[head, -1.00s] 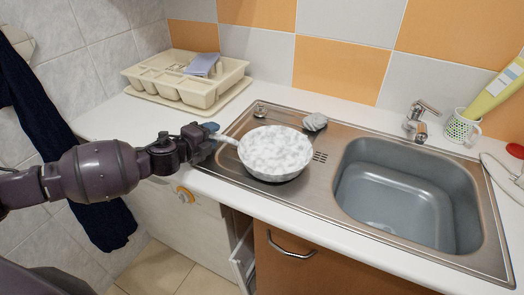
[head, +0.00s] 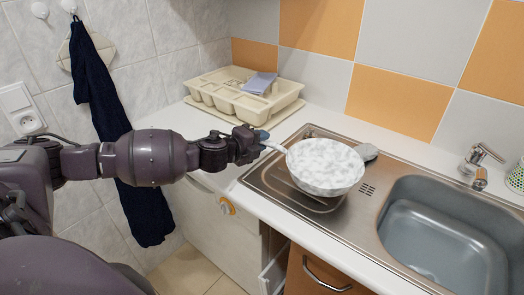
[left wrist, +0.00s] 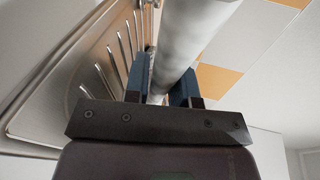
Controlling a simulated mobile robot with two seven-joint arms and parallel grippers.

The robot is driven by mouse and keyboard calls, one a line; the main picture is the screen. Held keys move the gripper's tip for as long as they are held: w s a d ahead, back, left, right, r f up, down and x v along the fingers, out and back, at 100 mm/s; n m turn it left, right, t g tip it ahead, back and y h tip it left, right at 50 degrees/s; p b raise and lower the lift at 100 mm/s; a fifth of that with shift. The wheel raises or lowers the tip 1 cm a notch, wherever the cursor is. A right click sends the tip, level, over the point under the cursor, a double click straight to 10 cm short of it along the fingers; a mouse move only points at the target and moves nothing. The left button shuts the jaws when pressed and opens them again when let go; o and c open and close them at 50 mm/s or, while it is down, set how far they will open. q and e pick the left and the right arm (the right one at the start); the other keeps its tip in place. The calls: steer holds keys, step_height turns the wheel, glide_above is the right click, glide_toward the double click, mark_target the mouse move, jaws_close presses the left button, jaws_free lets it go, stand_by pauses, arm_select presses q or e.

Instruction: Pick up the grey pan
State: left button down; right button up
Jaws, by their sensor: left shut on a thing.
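The grey pan (head: 325,167) has a mottled white-grey surface and is over the ribbed drainboard of the steel sink, its handle pointing left. My left gripper (head: 262,142) is shut on the pan's handle. In the left wrist view the pale handle (left wrist: 183,45) runs between the two blue fingers of my left gripper (left wrist: 163,88). The pan looks a little raised from the drainboard, with bare steel showing below it. My right gripper is not in view.
A beige dish rack (head: 243,94) stands at the back left of the counter. A grey sponge-like thing (head: 367,152) is just behind the pan. The sink basin (head: 430,235) and tap (head: 480,165) are to the right. A dark towel (head: 98,90) hangs on the left wall.

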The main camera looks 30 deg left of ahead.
arm_select(q)
step_height(320, 180, up, 16)
steer(key=p, duration=0.2)
steer(key=shift+f, duration=0.2)
stand_by(0.3)
